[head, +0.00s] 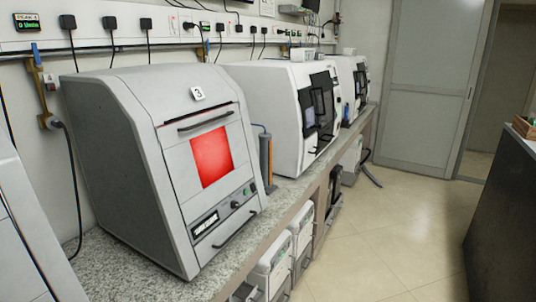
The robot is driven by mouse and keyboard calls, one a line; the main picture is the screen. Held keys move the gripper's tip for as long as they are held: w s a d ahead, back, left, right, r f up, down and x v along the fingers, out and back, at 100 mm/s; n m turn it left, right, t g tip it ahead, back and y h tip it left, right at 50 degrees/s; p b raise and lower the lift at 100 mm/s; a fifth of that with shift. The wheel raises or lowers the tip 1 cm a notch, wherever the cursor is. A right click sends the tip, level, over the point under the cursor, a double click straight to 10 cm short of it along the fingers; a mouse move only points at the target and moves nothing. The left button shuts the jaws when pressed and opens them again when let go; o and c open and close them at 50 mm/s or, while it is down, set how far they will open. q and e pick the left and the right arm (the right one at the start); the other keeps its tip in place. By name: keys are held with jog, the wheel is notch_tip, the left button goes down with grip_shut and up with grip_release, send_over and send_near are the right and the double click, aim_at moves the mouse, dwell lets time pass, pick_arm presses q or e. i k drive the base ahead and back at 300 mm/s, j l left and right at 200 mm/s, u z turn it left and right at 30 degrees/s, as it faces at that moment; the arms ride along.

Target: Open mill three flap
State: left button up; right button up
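Mill three (140,150) is a large grey machine with a "3" label (198,94) on its sloped top. It stands on the bench at the left of the head view. Its front flap (172,163) has a dark bar handle (205,121) along the top and a red window (210,157). The flap looks closed. Below it are a small display (205,223), a knob and buttons, and a lower handle (234,228). Neither of my grippers shows in the view.
A granite bench (118,268) runs along the wall. More white machines (272,108) stand farther back on it, and part of another (20,240) is at the left edge. White bins (272,270) sit underneath. The tiled floor (400,220) is clear up to a dark counter (505,210) at right.

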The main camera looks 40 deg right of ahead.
aim_at(221, 156)
jog(key=z, duration=1)
